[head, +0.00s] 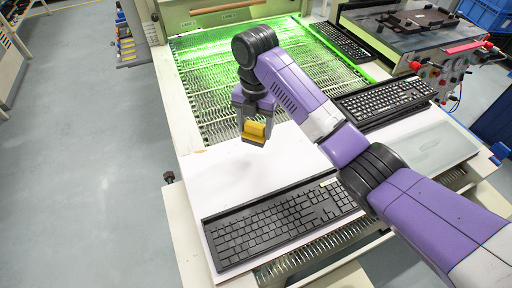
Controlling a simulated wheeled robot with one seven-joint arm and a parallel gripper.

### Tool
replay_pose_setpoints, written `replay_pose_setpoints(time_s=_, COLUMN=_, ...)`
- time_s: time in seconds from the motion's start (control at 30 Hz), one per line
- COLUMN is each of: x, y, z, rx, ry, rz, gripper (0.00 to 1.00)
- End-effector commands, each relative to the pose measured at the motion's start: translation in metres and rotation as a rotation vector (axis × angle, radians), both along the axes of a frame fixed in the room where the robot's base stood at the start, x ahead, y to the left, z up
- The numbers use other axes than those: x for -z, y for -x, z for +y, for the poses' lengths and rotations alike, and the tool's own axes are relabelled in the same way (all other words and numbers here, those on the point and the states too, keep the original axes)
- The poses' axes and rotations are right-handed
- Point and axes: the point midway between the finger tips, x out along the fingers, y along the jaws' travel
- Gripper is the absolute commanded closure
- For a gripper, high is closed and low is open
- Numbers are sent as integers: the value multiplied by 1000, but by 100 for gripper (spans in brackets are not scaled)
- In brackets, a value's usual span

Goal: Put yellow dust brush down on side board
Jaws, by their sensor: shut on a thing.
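My gripper (254,118) is shut on the yellow dust brush (256,129) and points down. It holds the brush above the white board, just in front of the green-lit conveyor mesh. The brush looks apart from the surface, but its exact height is hard to tell. The side board (440,150) seems to be the pale panel at the right, beyond my forearm; part of it is hidden by my arm.
A black keyboard (265,228) lies on the white board (212,178) in front. Another keyboard (385,100) lies at the right, and a third (342,42) farther back. The green-lit mesh (205,85) is behind. A machine with red knobs (436,72) stands at the back right.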

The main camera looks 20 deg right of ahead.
Motion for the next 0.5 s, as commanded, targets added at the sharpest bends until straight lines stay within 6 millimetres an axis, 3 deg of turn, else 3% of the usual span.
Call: replay_pose_setpoints(time_s=0.5, x=62, y=1, z=-1, rx=1, ry=1, rz=3, gripper=93)
